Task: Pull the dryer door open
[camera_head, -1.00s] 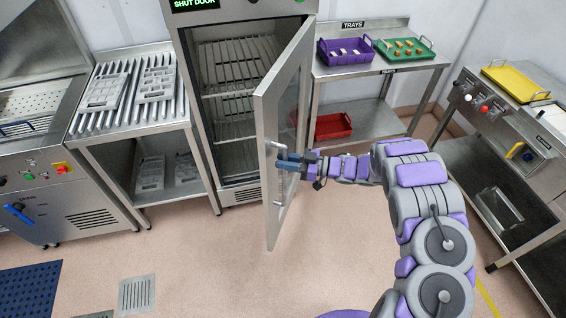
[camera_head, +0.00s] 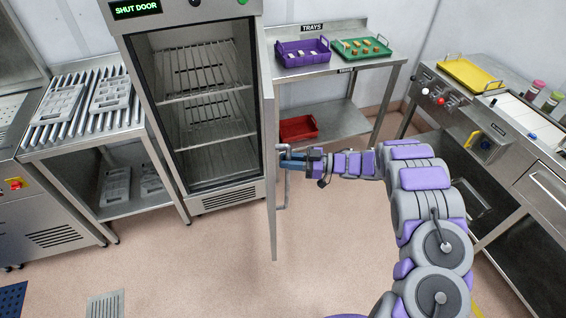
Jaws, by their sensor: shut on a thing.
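The dryer (camera_head: 217,200) is a tall steel cabinet with its interior and wire shelves (camera_head: 205,95) in plain view. Its sign (camera_head: 135,8) reads "SHUT DOOR" in green. The dryer door (camera_head: 270,180) stands wide open, swung out toward me on its right side and seen almost edge-on. A vertical bar handle (camera_head: 285,190) is on the door's right-hand face. My gripper (camera_head: 285,160) comes from the right and is shut on the handle. The fingertips partly hide the handle's upper part.
A slatted bench (camera_head: 75,140) with grey moulds stands left of the dryer. A tray table (camera_head: 345,65) at the right holds a purple tray (camera_head: 302,54) and a green tray (camera_head: 362,48); a red tray (camera_head: 298,128) is below. A steel counter (camera_head: 500,130) stands far right.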

